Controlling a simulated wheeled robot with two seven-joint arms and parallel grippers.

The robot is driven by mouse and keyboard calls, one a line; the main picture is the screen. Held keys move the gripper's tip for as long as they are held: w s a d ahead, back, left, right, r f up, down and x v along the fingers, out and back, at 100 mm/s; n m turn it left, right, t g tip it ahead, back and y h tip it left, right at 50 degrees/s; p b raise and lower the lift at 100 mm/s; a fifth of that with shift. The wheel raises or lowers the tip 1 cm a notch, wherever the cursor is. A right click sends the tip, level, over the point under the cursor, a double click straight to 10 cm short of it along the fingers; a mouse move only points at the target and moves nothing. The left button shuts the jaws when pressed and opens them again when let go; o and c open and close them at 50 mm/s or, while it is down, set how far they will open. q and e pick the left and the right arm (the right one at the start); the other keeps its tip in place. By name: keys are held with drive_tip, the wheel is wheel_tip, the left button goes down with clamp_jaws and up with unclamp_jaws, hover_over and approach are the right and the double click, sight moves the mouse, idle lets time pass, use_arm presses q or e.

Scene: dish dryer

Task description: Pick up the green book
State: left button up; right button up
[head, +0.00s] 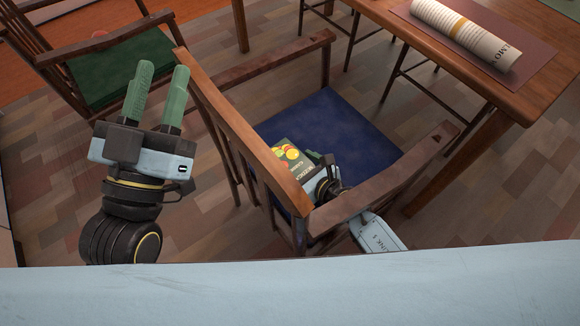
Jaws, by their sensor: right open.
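The green book (292,153), with yellow and red round shapes on its cover, is at the blue seat (352,117) of a wooden chair, close behind the chair's backrest. My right gripper (322,158) is open right beside the book's right side. The backrest and armrest partly hide this gripper and the book's lower part. I cannot tell whether the fingers are around the book or touch it. My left gripper (163,68) is raised to the left of the chair, its two green fingers apart with nothing between them.
The chair's backrest rail (235,120) and right armrest (385,180) stand close around my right arm. A wooden table (480,75) at upper right carries a rolled paper (465,32). Another chair with a green seat (115,68) stands at upper left. Bare floor lies between the chairs.

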drive_tip(key=c, duration=0.8)
